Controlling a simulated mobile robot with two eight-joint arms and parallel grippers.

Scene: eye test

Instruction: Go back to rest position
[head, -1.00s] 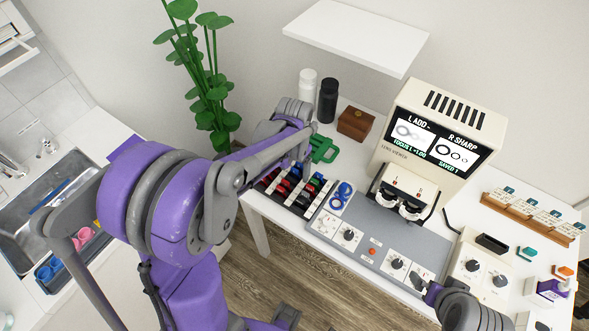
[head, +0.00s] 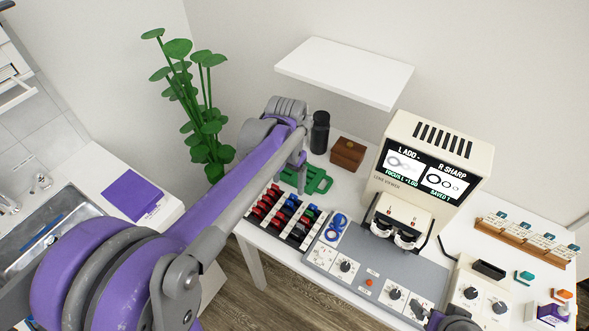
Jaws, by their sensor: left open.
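My left arm reaches up from the lower left. Its gripper (head: 299,160) hangs near the back left of the white table, beside the green case, and is open with nothing seen between its fingers. The arm hides part of it. My right gripper (head: 437,320) shows only in part at the bottom edge, by the front of the grey control panel (head: 345,287); its jaws cannot be made out. The lens viewer (head: 452,135) stands behind the panel, its screen lit with "L ADD" and "R SHARP".
A lens rack (head: 297,228), green case (head: 318,182), brown box (head: 347,154) and black bottle (head: 319,133) are close to my left gripper. A white shelf (head: 345,72) juts out above. A plant (head: 205,130) stands left; a sink (head: 50,235) lies further left.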

